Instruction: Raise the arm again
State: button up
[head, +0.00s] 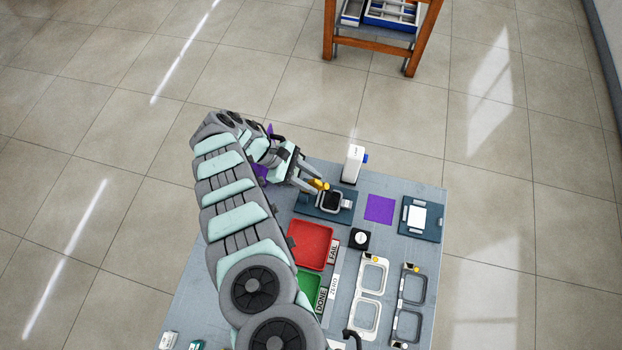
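My gripper (309,187) reaches down from the left to the dark fixture (346,215) near the back of the grey table. Its fingertips are beside a small yellow part (320,184) at the fixture's upper left edge. A dark squared ring (329,203) sits on the fixture, just right of the fingertips. The view is too small to tell whether the fingers are open or shut, or touch anything. My arm hides much of the table's left side.
A red FAIL tray (311,245) and a green DONE tray (309,291) lie beside my arm. A white upright device (353,164) stands behind the fixture. A purple square (379,209) and another dark fixture (420,219) lie to the right. A small black block (359,239) is in front.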

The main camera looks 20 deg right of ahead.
jog(key=shift+a, duration=0.1)
jog(key=b+v, duration=0.5)
jog(key=v, duration=0.5)
jog(key=shift+a+r+b, duration=0.15)
jog(key=shift+r+b, duration=0.15)
jog(key=shift+b, duration=0.1)
jog(key=shift+w, duration=0.15)
jog(key=shift+c, duration=0.5)
